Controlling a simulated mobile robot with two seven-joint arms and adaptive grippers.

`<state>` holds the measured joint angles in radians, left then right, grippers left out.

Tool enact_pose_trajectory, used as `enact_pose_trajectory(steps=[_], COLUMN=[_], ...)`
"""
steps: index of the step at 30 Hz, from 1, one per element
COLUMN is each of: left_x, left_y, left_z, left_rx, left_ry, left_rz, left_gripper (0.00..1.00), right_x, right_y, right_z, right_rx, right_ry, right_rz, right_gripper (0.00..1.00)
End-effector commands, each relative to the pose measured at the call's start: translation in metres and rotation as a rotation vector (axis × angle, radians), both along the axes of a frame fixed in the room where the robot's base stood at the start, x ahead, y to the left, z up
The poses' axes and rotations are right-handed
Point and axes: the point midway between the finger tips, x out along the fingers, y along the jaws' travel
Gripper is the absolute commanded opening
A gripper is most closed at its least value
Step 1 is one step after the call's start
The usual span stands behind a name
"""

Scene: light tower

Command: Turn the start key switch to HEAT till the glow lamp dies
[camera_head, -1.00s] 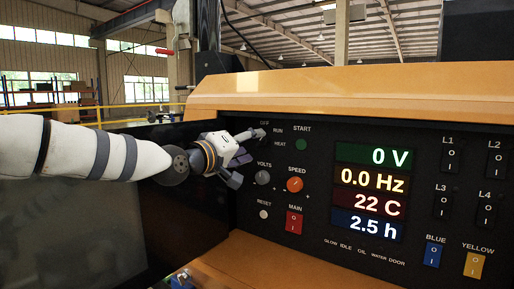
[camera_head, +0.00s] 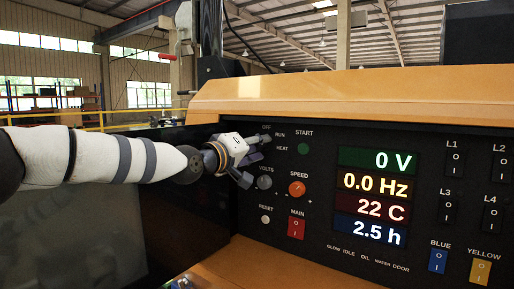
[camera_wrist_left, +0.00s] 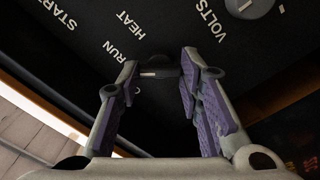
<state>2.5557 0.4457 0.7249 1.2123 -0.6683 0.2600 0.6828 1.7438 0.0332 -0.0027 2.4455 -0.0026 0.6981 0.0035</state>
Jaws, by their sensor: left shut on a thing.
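The start key switch shows in the left wrist view as a small grey key (camera_wrist_left: 158,72) on the black panel, near the RUN and HEAT labels. My left gripper (camera_wrist_left: 160,64) has its purple-padded fingers on either side of the key and is shut on it. In the head view the left gripper (camera_head: 262,141) is at the panel's upper left, below OFF and beside RUN and HEAT; it hides most of the switch there. The GLOW label (camera_head: 332,247) is at the panel's bottom; no lit lamp shows above it. My right gripper is not in view.
Close by are the VOLTS knob (camera_head: 264,182), the orange SPEED knob (camera_head: 297,188), the green START button (camera_head: 303,149) and the red MAIN switch (camera_head: 296,228). The display (camera_head: 375,196) reads 0 V, 0.0 Hz, 22 C, 2.5 h. An orange hood (camera_head: 350,98) overhangs the panel.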

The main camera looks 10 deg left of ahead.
Motion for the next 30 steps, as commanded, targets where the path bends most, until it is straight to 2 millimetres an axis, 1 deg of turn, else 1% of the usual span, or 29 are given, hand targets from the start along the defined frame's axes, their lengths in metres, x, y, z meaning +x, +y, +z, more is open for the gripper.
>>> enact_pose_trajectory(steps=[8,21,30], left_x=[0.000,-0.001,-0.001], left_y=[0.000,-0.001,-0.001], left_z=[0.002,0.003,0.002], left_rx=[0.135,0.500,0.691], left_ry=[-0.057,-0.207,-0.286], left_rz=[0.000,-0.001,0.000], left_gripper=[0.05,0.05,0.05], right_x=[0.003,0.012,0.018], right_y=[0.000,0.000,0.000], right_z=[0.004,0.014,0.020], right_rx=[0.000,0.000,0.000], right_ry=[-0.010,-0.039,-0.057], right_rz=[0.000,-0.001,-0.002], right_gripper=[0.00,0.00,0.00])
